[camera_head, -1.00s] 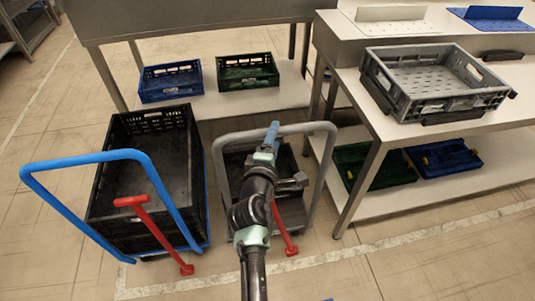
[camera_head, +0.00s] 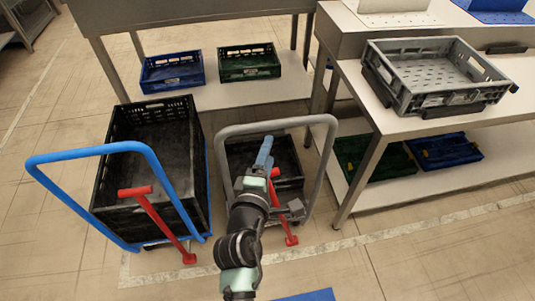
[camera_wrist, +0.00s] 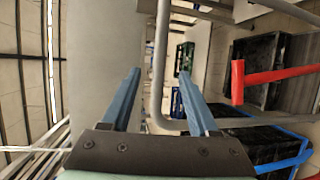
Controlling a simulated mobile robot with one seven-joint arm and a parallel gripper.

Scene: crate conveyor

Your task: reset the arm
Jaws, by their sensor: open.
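My gripper (camera_head: 265,152) is open and empty in the head view, at the end of my arm above the grey-handled cart. In the wrist view its two blue fingers (camera_wrist: 157,90) stand apart with nothing between them. The grey cart handle (camera_head: 325,165) rises around and beside my arm, and in the wrist view a grey bar (camera_wrist: 161,60) passes behind the fingers. I cannot tell whether the arm touches it. A black crate (camera_head: 292,182) sits on this cart, partly hidden by my arm.
A blue-handled cart (camera_head: 40,172) with a large black crate (camera_head: 100,165) stands at left. Red handles (camera_head: 150,212) rise beside the carts. A table (camera_head: 390,120) at right bears a grey crate (camera_head: 425,97). Blue (camera_head: 172,72) and green (camera_head: 250,62) crates sit on the back shelf.

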